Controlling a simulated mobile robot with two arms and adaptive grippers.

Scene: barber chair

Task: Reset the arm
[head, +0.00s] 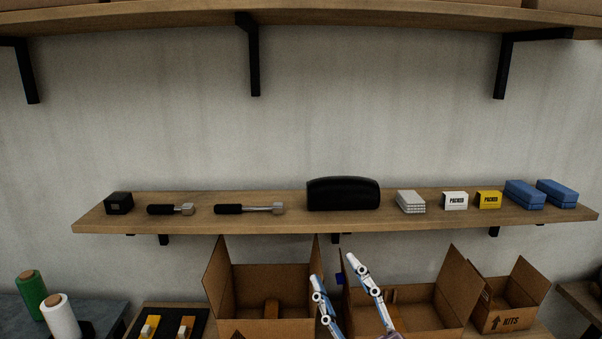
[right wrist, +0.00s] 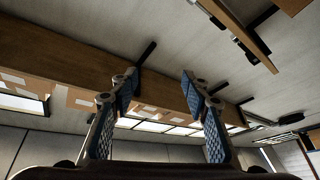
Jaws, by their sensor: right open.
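My right gripper (head: 333,268) comes up from the bottom middle of the head view, in front of the cardboard boxes and below the lower shelf. Its two fingers are spread apart with nothing between them. The right wrist view also shows the open, empty fingers (right wrist: 158,88), with blue textured pads. They point up past a wooden beam or shelf edge (right wrist: 80,62). My left gripper is in neither view.
A wooden shelf (head: 250,220) holds a black case (head: 343,194), two black-handled tools, PACKED cards (head: 455,200) and blue boxes (head: 524,194). Open cardboard boxes (head: 230,297) stand below. Thread spools (head: 60,317) are at lower left. Another shelf (head: 330,16) hangs above.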

